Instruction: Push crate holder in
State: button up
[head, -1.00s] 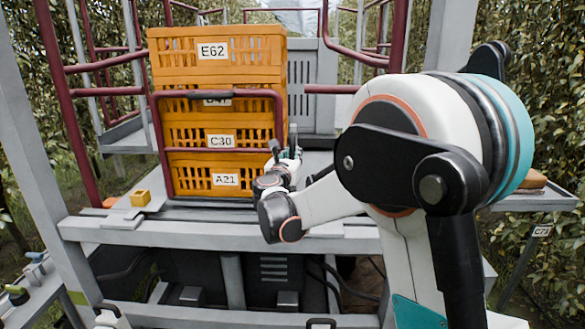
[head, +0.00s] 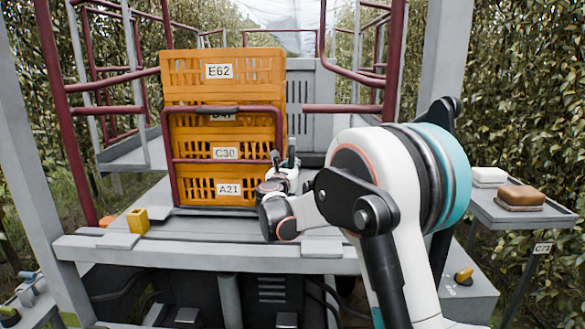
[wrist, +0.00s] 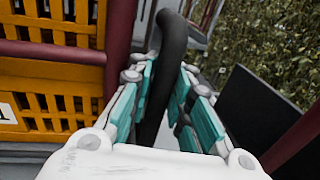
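The crate holder is a maroon tube frame (head: 226,162) with a dark grip along its top bar. It stands around the front of a stack of orange crates (head: 182,95) labelled E62, C30 and A21, with one label partly hidden by the grip. The frame also shows at the left of the wrist view (wrist: 119,60). My gripper (head: 283,158) is at the right side of the frame. In the wrist view, its teal-padded fingers (wrist: 164,85) close around a dark curved tube (wrist: 172,50) just right of the maroon upright. Where the tube attaches is hidden.
The stack stands on a grey deck (head: 155,248). A yellow block (head: 138,220) lies on the deck at front left. A side shelf at right holds a brown block (head: 521,195) and a white block (head: 489,175). Maroon rails and grey posts flank the stack.

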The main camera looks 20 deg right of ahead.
jog(key=shift+o, duration=1.4)
jog(key=shift+a, duration=0.15)
jog(key=v, duration=1.2)
